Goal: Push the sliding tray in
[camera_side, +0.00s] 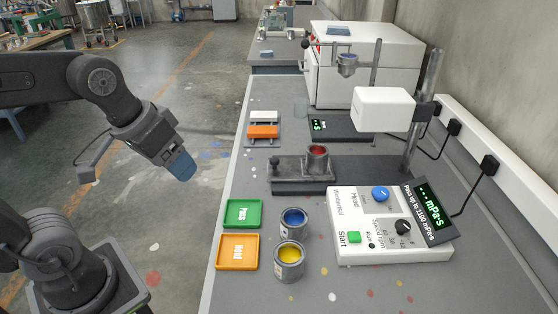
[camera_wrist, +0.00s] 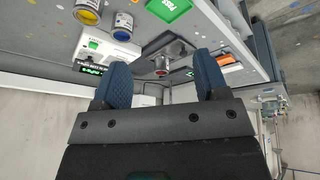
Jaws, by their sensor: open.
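The sliding tray (camera_side: 290,185) is a dark slab on the bench below the white viscometer head (camera_side: 384,108). It carries a metal cup (camera_side: 317,158) of red paint and has a short upright post (camera_side: 275,166) near its left end. Its left end sticks out towards the bench's left side. My gripper (camera_side: 181,165) hangs left of the bench edge, apart from the tray, with blue fingertips angled down. In the wrist view my gripper (camera_wrist: 160,78) has its two blue fingers spread with nothing between them. The tray (camera_wrist: 177,48) and cup (camera_wrist: 162,68) show beyond them.
A control box (camera_side: 385,235), a blue paint can (camera_side: 293,223) and a yellow paint can (camera_side: 289,262) stand in front of the tray. Green (camera_side: 242,213) and orange (camera_side: 238,251) trays lie near the left edge. An orange-and-white rack (camera_side: 263,131) stands behind.

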